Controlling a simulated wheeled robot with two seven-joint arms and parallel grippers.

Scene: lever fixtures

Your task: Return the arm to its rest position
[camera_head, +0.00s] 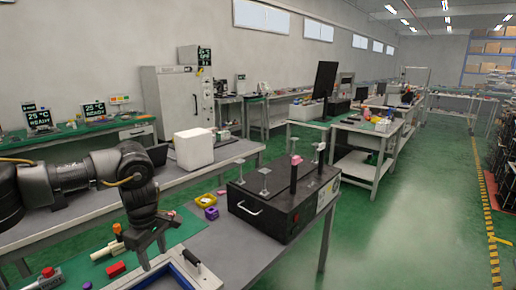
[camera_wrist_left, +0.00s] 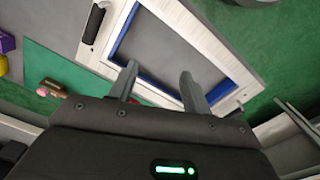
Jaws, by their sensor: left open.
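My left arm comes in from the left in the head view. Its gripper (camera_head: 153,258) points down, open and empty, above the near part of the workbench. In the left wrist view the two fingers of the gripper (camera_wrist_left: 156,78) stand apart with nothing between them. Below them is a white-framed tray with a blue inner edge (camera_wrist_left: 188,42); the tray (camera_head: 208,276) also shows at the bottom of the head view. A black lever fixture box (camera_head: 262,219) stands on the bench to the right of the gripper, apart from it. My right gripper is not in view.
A green mat (camera_head: 84,270) with small parts lies around the gripper. A white box (camera_head: 194,148) stands on the bench behind. Green floor to the right is free.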

